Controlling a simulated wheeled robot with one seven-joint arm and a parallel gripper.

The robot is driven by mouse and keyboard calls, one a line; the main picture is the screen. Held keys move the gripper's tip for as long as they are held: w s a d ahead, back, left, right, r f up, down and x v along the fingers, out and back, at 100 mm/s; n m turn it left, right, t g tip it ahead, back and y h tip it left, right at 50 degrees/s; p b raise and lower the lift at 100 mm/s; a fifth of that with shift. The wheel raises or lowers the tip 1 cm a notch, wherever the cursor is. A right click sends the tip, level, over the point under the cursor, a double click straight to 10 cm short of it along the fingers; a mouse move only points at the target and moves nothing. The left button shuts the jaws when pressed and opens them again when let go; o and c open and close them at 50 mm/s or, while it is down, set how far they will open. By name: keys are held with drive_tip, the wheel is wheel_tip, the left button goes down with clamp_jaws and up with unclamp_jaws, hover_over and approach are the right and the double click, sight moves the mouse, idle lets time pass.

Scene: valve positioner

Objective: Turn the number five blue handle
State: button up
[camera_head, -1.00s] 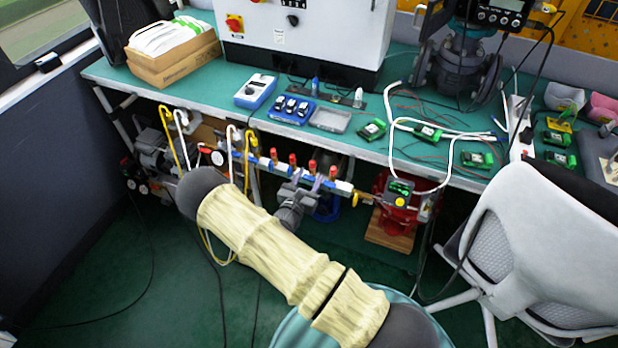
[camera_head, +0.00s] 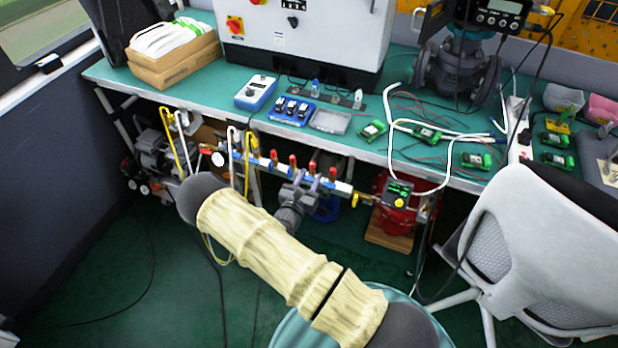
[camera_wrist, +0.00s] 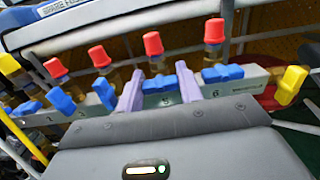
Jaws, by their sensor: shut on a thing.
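The number five blue handle (camera_wrist: 158,85) lies between the two purple fingers of my gripper (camera_wrist: 160,74) in the wrist view. It lies lengthwise along the pale valve manifold (camera_wrist: 258,76), just above the printed 5. The fingers are closed on its two ends. In the head view, my gripper (camera_head: 308,180) is at the manifold (camera_head: 343,187) under the bench, and the handle is too small to make out there. The number six blue handle (camera_wrist: 222,73) also lies roughly along the manifold, to the right. Other blue handles (camera_wrist: 104,94) to the left are turned across it.
Red caps (camera_wrist: 153,43) stand above the manifold close behind the fingers. A yellow handle (camera_wrist: 291,85) is at its right end. The green bench (camera_head: 225,80) overhangs the manifold. Yellow and white hoses (camera_head: 247,160) hang at left. An office chair (camera_head: 535,240) stands at right.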

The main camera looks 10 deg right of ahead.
drive_tip(key=o, duration=0.7)
drive_tip(key=v, duration=1.7)
drive_tip(key=shift+s, duration=0.2)
